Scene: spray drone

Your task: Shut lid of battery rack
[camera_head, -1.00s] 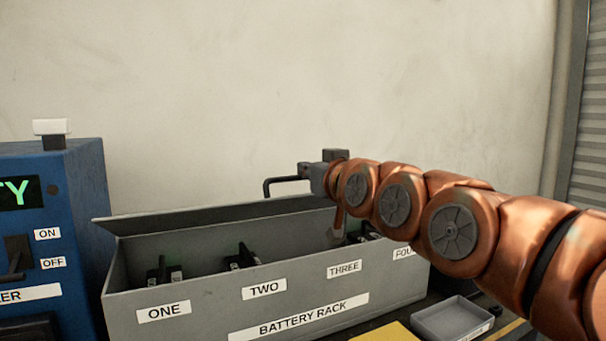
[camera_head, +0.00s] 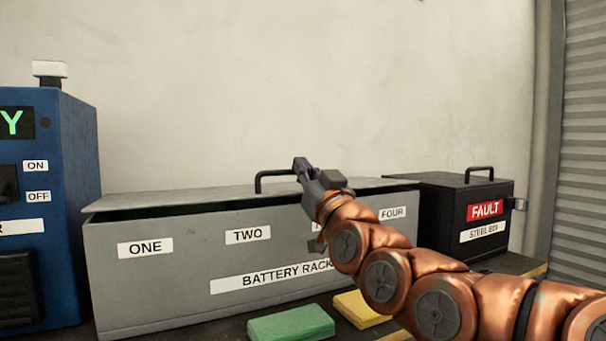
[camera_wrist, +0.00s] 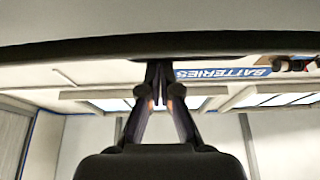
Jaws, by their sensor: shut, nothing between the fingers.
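The grey battery rack (camera_head: 200,262) stands on the bench, labelled ONE, TWO and FOUR, with one label mostly hidden by my arm. Its lid (camera_head: 190,199) is nearly down, with a thin dark gap along the front edge. A black lid handle (camera_head: 266,178) stands up from the lid. My gripper (camera_head: 301,165) is at the right end of the handle, over the lid; I cannot tell whether it touches. In the wrist view my gripper (camera_wrist: 158,68) has its fingers together and empty, below a dark edge.
A blue unit (camera_head: 65,190) with ON and OFF labels stands at the left. A black steel box (camera_head: 455,225) marked FAULT stands at the right. A green block (camera_head: 291,323) and a yellow block (camera_head: 358,309) lie in front of the rack.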

